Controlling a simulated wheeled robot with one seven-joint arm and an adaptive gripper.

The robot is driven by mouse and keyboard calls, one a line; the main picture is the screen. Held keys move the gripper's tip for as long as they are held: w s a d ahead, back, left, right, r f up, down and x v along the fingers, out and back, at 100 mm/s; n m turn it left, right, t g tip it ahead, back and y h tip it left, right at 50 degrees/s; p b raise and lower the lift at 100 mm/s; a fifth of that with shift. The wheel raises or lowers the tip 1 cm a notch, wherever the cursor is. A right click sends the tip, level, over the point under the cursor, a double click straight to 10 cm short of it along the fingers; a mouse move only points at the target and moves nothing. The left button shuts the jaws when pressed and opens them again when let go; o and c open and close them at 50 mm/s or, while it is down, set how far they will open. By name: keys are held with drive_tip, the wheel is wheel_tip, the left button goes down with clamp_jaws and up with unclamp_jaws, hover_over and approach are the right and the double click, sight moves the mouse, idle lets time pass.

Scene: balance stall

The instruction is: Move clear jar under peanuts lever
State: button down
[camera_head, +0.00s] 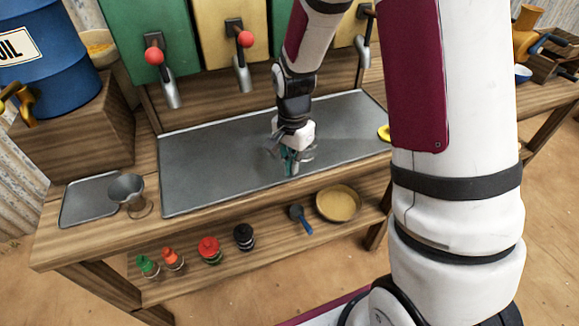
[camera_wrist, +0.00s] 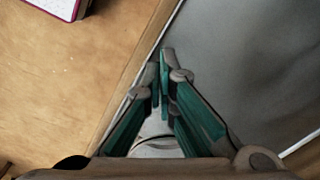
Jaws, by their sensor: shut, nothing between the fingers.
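My gripper (camera_head: 289,168) is shut and points down over the front part of the metal tray, near its front edge. In the wrist view its green fingers (camera_wrist: 162,62) meet at the tips, with nothing seen between the tips. A pale, rounded rim (camera_wrist: 155,149) shows low between the finger links; I cannot tell if it is the clear jar. No clear jar can be made out for certain in the head view. Red-knobbed levers hang on the green dispenser (camera_head: 154,55) and the cream one (camera_head: 244,38). No peanuts label is readable; my arm hides part of the dispenser row.
The metal tray (camera_head: 215,165) is mostly bare. A metal goblet (camera_head: 128,190) stands at left by a small tray (camera_head: 88,200). A blue oil barrel (camera_head: 45,55) stands on a wooden block. The lower shelf holds small bottles, a scoop (camera_head: 301,218) and a bowl (camera_head: 339,203).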

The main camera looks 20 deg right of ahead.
drive_tip(key=w+d, duration=0.1)
drive_tip(key=d, duration=0.2)
drive_tip(key=w+d, duration=0.2)
drive_tip(key=d, duration=0.1)
drive_tip(key=w+d+b, duration=0.1)
drive_tip(key=w+d, duration=0.1)
drive_tip(key=d, duration=0.1)
drive_tip(key=shift+w+d, duration=0.1)
drive_tip(key=shift+w, duration=0.05)
